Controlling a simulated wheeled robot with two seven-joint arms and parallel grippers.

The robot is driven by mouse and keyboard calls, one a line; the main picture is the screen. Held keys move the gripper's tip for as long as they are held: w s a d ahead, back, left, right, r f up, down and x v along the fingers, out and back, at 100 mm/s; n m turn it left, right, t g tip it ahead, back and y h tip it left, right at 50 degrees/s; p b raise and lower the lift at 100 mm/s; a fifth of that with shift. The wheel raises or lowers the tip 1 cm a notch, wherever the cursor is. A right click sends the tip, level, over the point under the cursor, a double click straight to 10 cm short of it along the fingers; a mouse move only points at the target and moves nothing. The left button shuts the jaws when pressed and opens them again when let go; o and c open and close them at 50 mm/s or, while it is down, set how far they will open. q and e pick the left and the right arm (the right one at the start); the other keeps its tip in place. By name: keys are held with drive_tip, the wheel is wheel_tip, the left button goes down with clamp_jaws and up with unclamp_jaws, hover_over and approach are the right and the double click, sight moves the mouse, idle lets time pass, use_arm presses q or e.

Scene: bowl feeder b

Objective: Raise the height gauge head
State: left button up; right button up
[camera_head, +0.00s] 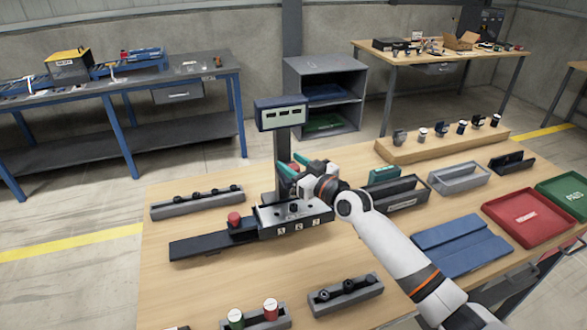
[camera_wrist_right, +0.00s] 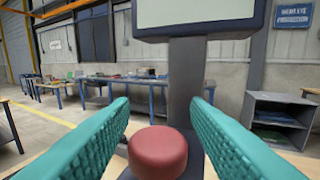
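The height gauge stands on the workbench, with a grey column (camera_head: 282,152) and a dark-framed display (camera_head: 281,113) on top. My right gripper (camera_head: 290,163) reaches in from the right with its teal fingers at the column. In the right wrist view, its two fingers (camera_wrist_right: 160,108) are spread apart. A round red knob (camera_wrist_right: 158,152) shows low between them, with the gauge column (camera_wrist_right: 187,85) behind. Narrow gaps seem to show on both sides of the knob; I cannot tell whether it is touched. The gauge head is largely hidden by the gripper. My left gripper is out of view.
A dark slide rail (camera_head: 205,246) with a red knob (camera_head: 234,219) lies left of the gauge base (camera_head: 295,219). Grey part racks (camera_head: 197,203) and open bins (camera_head: 459,178) surround it.

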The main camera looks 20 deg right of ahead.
drive_tip(key=shift+o, duration=0.4)
drive_tip(key=shift+s+f, duration=0.1)
drive_tip(key=shift+f, duration=0.15)
drive_tip(key=shift+s+d+f, duration=0.15)
drive_tip(key=shift+s, duration=0.15)
drive_tip(key=b+v, duration=0.2)
drive_tip(key=v, duration=0.9)
drive_tip(key=shift+r, duration=0.25)
drive_tip(key=shift+s+d, duration=0.1)
drive_tip(key=shift+s, duration=0.1)
